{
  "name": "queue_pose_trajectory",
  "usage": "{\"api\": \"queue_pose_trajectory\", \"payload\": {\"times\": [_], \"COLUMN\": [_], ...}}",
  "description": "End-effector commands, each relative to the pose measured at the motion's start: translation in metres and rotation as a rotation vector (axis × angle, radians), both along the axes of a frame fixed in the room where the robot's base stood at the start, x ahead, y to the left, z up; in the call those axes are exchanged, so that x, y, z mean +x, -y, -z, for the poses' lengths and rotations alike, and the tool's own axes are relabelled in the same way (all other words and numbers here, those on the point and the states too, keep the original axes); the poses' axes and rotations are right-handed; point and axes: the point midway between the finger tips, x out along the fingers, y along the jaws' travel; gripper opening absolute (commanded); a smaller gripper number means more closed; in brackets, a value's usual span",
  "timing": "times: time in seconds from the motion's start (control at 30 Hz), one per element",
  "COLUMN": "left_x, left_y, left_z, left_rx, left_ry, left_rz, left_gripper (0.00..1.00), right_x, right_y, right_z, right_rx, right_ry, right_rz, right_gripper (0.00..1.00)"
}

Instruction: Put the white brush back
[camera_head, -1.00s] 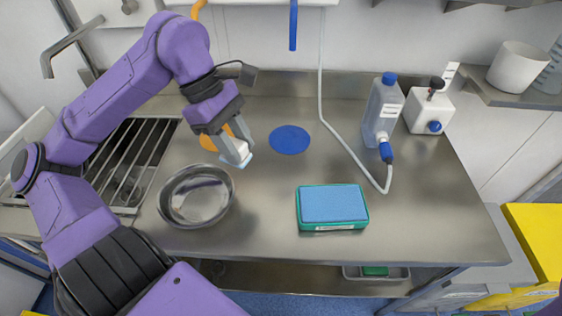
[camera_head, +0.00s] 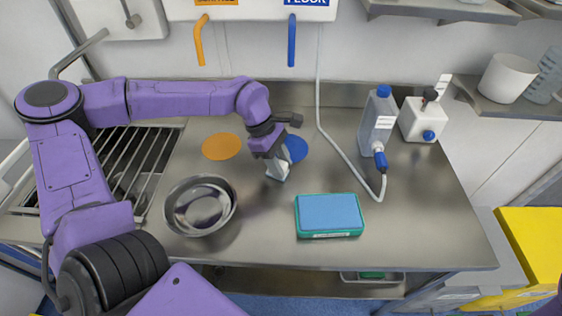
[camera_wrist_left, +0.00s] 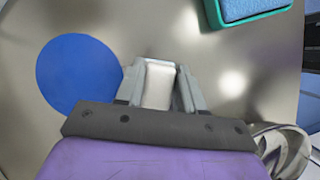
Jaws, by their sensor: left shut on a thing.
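My left gripper (camera_head: 275,172) is shut on the white brush (camera_head: 283,165) and holds it over the metal table, between the bowl and the blue disc. In the left wrist view the brush (camera_wrist_left: 158,84) sits between the two fingers (camera_wrist_left: 160,88). The blue disc (camera_head: 296,149) is partly hidden behind my gripper in the head view. In the left wrist view the blue disc (camera_wrist_left: 78,74) lies to the left of the fingers. An orange disc (camera_head: 222,146) lies bare on the table to the left. My right gripper is not in view.
A metal bowl (camera_head: 200,206) stands at the front left, and a blue-topped green box (camera_head: 329,214) at the front right. A clear bottle (camera_head: 378,120) and a white container (camera_head: 424,120) stand at the back right. Blue (camera_head: 292,40) and orange (camera_head: 201,40) hooks hang above.

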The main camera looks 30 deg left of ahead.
Motion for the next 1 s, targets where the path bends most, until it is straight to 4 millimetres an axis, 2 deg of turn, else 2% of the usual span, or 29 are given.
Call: {"api": "queue_pose_trajectory", "payload": {"times": [0.17,0.2,0.27,0.5,0.63,1.0], "left_x": [0.0,0.0,0.0,0.0,0.0,-0.004], "left_y": [0.0,0.0,0.0,0.0,-0.002,-0.038], "left_z": [0.004,0.003,0.003,0.003,-0.006,-0.086], "left_rx": [0.0,0.0,0.0,0.0,-0.001,-0.002], "left_ry": [-0.001,-0.001,-0.001,0.0,0.003,0.004], "left_rz": [0.0,0.0,0.0,0.0,-0.001,-0.003], "left_gripper": [0.05,0.47,0.63,0.63,0.63,0.63], "right_x": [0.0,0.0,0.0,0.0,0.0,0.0], "right_y": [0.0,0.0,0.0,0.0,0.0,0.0], "right_z": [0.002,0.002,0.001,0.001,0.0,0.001], "right_rx": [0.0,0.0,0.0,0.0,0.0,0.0], "right_ry": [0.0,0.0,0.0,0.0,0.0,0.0], "right_rz": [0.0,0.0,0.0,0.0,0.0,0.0], "right_gripper": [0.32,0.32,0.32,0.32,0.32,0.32]}}
